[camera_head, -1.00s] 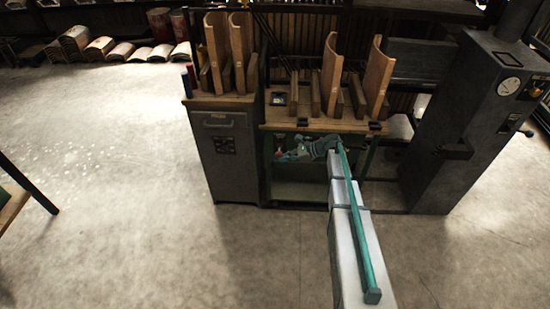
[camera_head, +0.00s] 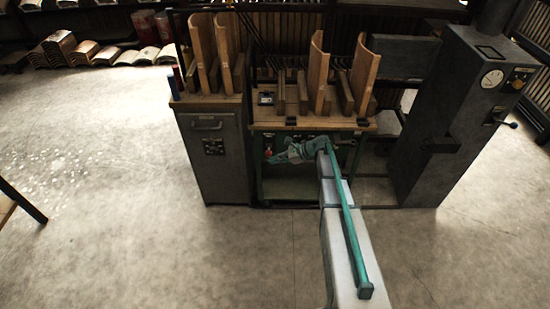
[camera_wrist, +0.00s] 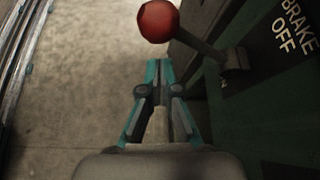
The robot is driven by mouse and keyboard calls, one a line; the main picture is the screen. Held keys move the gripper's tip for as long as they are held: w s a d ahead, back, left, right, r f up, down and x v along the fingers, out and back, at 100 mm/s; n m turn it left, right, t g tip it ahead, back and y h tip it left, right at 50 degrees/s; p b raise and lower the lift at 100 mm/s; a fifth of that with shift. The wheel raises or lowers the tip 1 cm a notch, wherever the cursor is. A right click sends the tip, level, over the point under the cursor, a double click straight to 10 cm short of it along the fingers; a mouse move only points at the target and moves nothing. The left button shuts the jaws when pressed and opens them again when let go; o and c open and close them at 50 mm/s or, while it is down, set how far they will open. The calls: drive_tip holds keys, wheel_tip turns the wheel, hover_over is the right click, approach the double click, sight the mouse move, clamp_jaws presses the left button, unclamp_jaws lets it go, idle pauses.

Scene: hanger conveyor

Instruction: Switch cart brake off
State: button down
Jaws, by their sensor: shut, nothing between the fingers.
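The brake lever shows in the wrist view as a red ball knob (camera_wrist: 158,20) on a dark shaft (camera_wrist: 205,47), with its pivot on a dark green panel at the right. White lettering "BRAKE OFF" (camera_wrist: 293,32) is on that panel. My gripper (camera_wrist: 157,64) is shut and empty, its teal-edged fingertips just below the knob in the picture, with a small gap visible. In the head view the cart (camera_head: 312,124) has a wooden top and a green frame. The small red knob (camera_head: 268,153) is at its front left, with my gripper (camera_head: 273,159) close to it.
A grey cabinet (camera_head: 213,165) stands directly left of the cart. A tall grey machine with a gauge (camera_head: 425,140) stands at the right. Curved wooden pieces (camera_head: 319,75) stand on the cart's top. The floor (camera_head: 110,200) at the left is clear.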

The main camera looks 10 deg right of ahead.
drive_tip(key=f+b+v, duration=0.1)
drive_tip(key=v, duration=0.8)
drive_tip(key=shift+d+r, duration=0.15)
drive_tip(key=shift+d, duration=0.45)
drive_tip(key=s+a+f+n+g+h, duration=0.2)
drive_tip(key=s+f+n, duration=0.25)
drive_tip(key=s, duration=0.45)
drive_tip(key=s+a+f+n+g+h+p, duration=0.1)
drive_tip(key=s+a+f+n+g+h, duration=0.2)
drive_tip(key=s+f, duration=0.4)
drive_tip(key=s+a+f+n+h, duration=0.15)
drive_tip(key=s+f+n, duration=0.3)
drive_tip(key=s, duration=0.55)
drive_tip(key=s+a+f+n+g+h+p, duration=0.1)
drive_tip(key=s+n+g, duration=0.1)
drive_tip(key=s, duration=0.8)
drive_tip(key=s+a+n+g+h+p, duration=0.1)
drive_tip(key=s+a+n+g+h, duration=0.1)
drive_tip(key=s, duration=0.8)
drive_tip(key=s+a+f+n+g+h, duration=0.1)
drive_tip(key=s+a+n+h, duration=0.1)
drive_tip(key=s, duration=0.8)
drive_tip(key=shift+f+n+g+p, duration=0.35)
drive_tip(key=shift+n+g+p, duration=0.05)
drive_tip(key=shift+n, duration=0.5)
